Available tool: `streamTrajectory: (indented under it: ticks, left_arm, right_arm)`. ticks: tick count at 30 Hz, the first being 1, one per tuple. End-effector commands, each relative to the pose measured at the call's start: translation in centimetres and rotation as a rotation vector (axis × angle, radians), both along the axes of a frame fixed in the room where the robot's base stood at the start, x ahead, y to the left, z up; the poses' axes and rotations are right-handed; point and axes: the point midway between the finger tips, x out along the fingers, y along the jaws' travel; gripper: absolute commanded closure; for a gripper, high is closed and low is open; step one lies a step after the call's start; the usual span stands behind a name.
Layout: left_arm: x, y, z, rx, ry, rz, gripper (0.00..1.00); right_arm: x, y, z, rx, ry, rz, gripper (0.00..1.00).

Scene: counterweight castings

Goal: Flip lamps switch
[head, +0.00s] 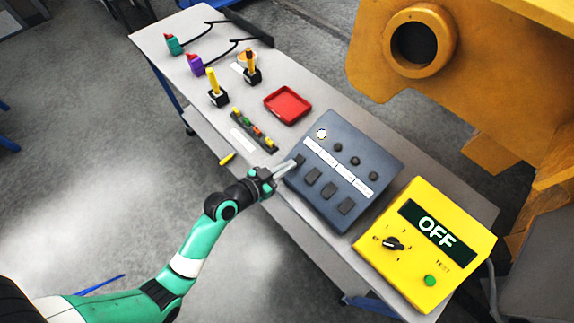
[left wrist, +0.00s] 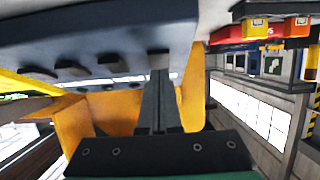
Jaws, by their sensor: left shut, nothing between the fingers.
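A dark blue-grey switch box (head: 340,170) lies on the table with a row of lamps, a white label strip and a row of dark rocker switches. My right gripper is not in view.
A yellow box (head: 430,245) reading OFF, with a knob and green button, stands to the right. A red tray (head: 288,105), a strip of coloured pieces (head: 254,132), black-based yellow-handled pieces (head: 218,93) and two hand tools (head: 196,65) lie farther left. A large yellow casting (head: 470,75) stands behind.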

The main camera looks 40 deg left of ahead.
Motion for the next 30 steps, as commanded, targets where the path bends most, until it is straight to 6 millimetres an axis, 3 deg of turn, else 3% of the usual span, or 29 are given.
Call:
streamTrajectory:
  ticks: [13, 20, 22, 30]
  left_arm:
    - [-0.1, -0.1, 0.7, 0.000, 0.000, -0.001, 1.00]
    - [-1.2, -0.7, 4.3, 0.000, 0.001, -0.016, 1.00]
    - [-2.8, -0.6, 3.7, -0.001, 0.003, -0.015, 1.00]
    - [-8.9, -0.2, 4.5, -0.001, 0.001, -0.013, 1.00]
  right_arm:
    - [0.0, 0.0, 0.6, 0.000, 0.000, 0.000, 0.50]
    - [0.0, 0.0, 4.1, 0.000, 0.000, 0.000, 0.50]
    - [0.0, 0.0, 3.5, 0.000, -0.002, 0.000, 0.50]
    - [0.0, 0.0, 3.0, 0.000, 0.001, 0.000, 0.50]
